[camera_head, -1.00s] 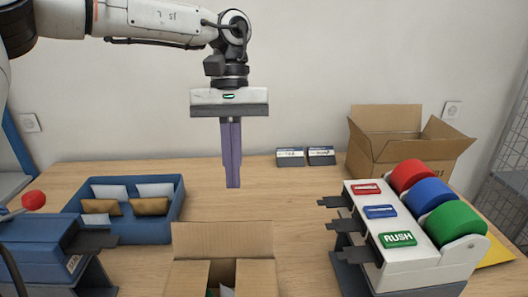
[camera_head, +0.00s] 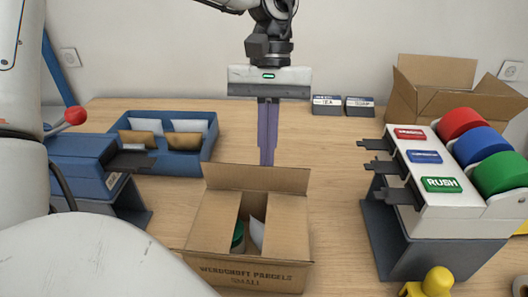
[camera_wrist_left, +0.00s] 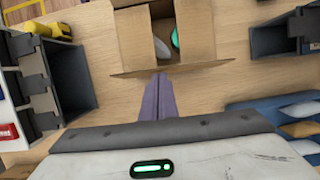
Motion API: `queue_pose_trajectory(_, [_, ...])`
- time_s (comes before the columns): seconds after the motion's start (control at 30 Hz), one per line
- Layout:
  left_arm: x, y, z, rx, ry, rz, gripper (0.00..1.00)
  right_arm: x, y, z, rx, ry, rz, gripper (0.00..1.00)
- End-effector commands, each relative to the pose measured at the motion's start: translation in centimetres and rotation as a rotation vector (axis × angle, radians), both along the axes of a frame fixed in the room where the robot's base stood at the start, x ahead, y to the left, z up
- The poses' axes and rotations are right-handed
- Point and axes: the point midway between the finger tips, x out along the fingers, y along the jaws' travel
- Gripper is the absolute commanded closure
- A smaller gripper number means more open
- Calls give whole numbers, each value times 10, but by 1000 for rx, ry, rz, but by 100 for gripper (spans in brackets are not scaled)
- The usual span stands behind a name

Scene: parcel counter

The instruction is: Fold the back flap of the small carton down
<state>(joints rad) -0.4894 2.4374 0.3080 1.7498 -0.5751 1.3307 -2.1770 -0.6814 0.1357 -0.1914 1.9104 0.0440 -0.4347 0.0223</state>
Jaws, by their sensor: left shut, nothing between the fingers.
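The small carton (camera_head: 250,272) is brown and stands on the counter, its printed front wall facing me. Its back flap (camera_head: 225,177) stands up along the far edge; in the left wrist view the flap (camera_wrist_left: 205,66) is a thin strip across the carton. The two side flaps lie inward with a gap between them, where a green item (camera_head: 238,235) and a white item (camera_head: 257,232) show. My left gripper (camera_head: 267,158) is shut and empty, pointing down just behind the back flap. Its purple fingers (camera_wrist_left: 160,80) end close to the flap; contact cannot be told. My right gripper is not in view.
A blue tray (camera_head: 205,150) of envelopes stands back left. A stamp rack (camera_head: 440,225) with red, blue and green rolls stands right, a larger open carton (camera_head: 435,72) behind it. A blue device (camera_head: 85,165) is left. Bare counter (camera_head: 335,160) lies right of my fingers.

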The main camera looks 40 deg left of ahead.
Motion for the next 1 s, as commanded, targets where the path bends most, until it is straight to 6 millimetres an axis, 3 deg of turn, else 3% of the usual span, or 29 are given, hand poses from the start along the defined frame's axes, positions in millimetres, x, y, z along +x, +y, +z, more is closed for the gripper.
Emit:
queue_pose_trajectory(0.13, [-18,-13,-3,2,0,-1,100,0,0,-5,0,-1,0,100])
queue_pose_trajectory(0.5, [-42,-33,-35,-1,1,0,100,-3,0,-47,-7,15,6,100])
queue_pose_trajectory(1.0, [-44,-35,-39,0,0,2,100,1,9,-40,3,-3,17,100])
